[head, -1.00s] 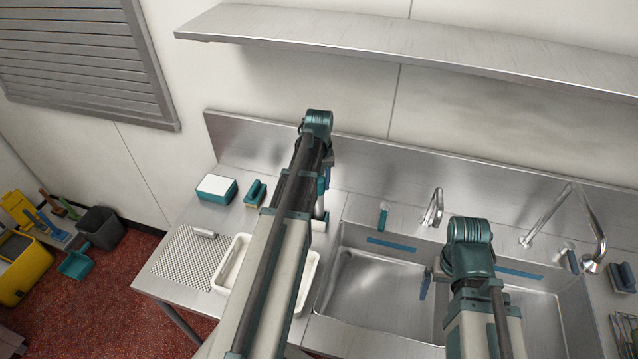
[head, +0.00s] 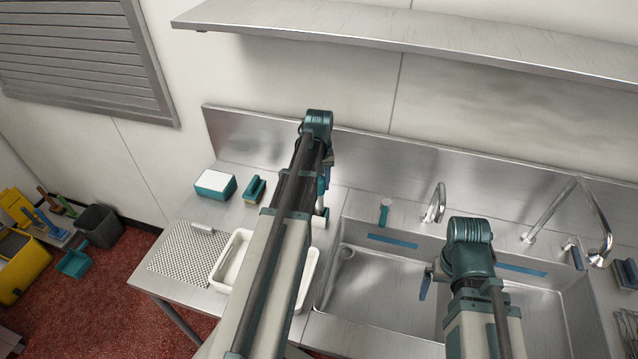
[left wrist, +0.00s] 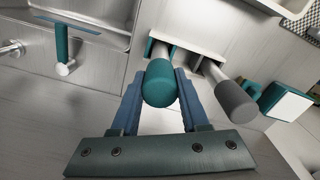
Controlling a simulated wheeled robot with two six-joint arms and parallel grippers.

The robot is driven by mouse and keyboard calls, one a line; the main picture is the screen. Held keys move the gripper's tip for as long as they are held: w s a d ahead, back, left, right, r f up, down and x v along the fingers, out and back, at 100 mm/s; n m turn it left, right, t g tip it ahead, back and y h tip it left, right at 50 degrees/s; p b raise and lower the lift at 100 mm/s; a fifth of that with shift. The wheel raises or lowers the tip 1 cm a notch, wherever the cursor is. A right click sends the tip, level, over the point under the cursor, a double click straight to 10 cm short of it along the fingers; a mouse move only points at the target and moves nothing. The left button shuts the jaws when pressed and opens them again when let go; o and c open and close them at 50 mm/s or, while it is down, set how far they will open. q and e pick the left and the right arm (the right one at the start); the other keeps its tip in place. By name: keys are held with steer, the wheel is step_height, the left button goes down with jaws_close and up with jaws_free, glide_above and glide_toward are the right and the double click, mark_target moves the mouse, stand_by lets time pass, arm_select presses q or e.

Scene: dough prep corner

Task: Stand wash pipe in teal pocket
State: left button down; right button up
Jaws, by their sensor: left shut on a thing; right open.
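In the left wrist view my left gripper (left wrist: 158,108) is shut on a teal-ended tube, seemingly the wash pipe (left wrist: 160,86). Its pale shaft points into or just over a white holder (left wrist: 204,43) with teal-edged pockets; I cannot tell how deep it sits. A grey-ended tube (left wrist: 235,98) stands in the holder beside it, to the right. In the head view my left gripper (head: 323,186) is mostly behind its own arm, and the pipe is hidden there. My right gripper (head: 424,284) is open and empty over the sink, largely hidden by its wrist.
The steel sink (head: 372,290) lies right of the holder, with taps behind it. A teal-handled tool (head: 385,211) is at the sink's back edge. A white tray (head: 310,268), a teal sponge box (head: 215,184), a teal brush (head: 254,189) and a perforated mat (head: 180,258) occupy the left counter.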

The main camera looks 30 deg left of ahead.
arm_select(q)
steer(key=shift+f, duration=0.25)
jaws_free()
steer(key=shift+r, duration=0.1)
stand_by(0.5)
steer(key=shift+r+p, duration=4.4)
steer(key=shift+r, duration=0.1)
steer(key=shift+f, duration=0.1)
